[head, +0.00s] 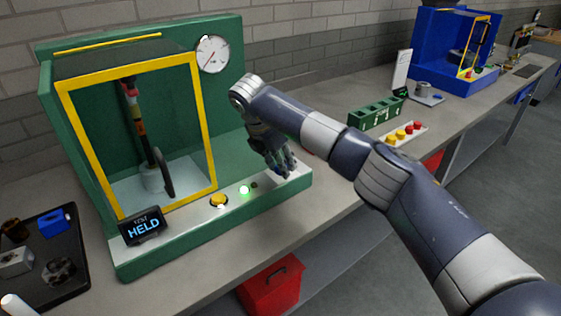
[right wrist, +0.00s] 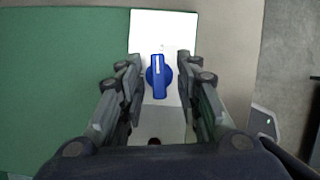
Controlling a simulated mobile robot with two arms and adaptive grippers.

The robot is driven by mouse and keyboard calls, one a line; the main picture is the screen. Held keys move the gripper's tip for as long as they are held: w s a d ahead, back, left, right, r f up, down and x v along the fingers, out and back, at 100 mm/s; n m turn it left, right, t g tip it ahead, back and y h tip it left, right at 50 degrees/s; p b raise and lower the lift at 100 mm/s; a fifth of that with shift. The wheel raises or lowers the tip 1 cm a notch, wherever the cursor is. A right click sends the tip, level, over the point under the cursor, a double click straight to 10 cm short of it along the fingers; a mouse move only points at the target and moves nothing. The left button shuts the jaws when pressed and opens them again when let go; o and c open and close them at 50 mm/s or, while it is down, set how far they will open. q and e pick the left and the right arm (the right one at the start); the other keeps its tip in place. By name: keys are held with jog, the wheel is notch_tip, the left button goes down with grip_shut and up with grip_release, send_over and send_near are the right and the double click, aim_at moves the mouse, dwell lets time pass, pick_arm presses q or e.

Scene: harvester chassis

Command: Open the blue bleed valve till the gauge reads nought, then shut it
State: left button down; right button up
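The blue bleed valve (right wrist: 158,77) shows in the right wrist view as a knob with a white mark, on a white plate. My right gripper (right wrist: 160,68) is open, one finger on each side of the knob with gaps between; I cannot tell how far down they reach. In the head view my right gripper (head: 283,168) is over the right end of the green rig's front ledge and hides the valve. The round white gauge (head: 212,54) is on the rig's back panel; its thin needle is too small to read. My left gripper is not in view.
A black tray (head: 72,283) is at left. A green block (head: 375,114) stands beyond my right arm.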

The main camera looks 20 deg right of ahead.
jog(key=shift+r, duration=0.2)
jog(key=v, duration=1.1)
jog(key=shift+r, duration=0.25)
jog(key=shift+a, duration=0.15)
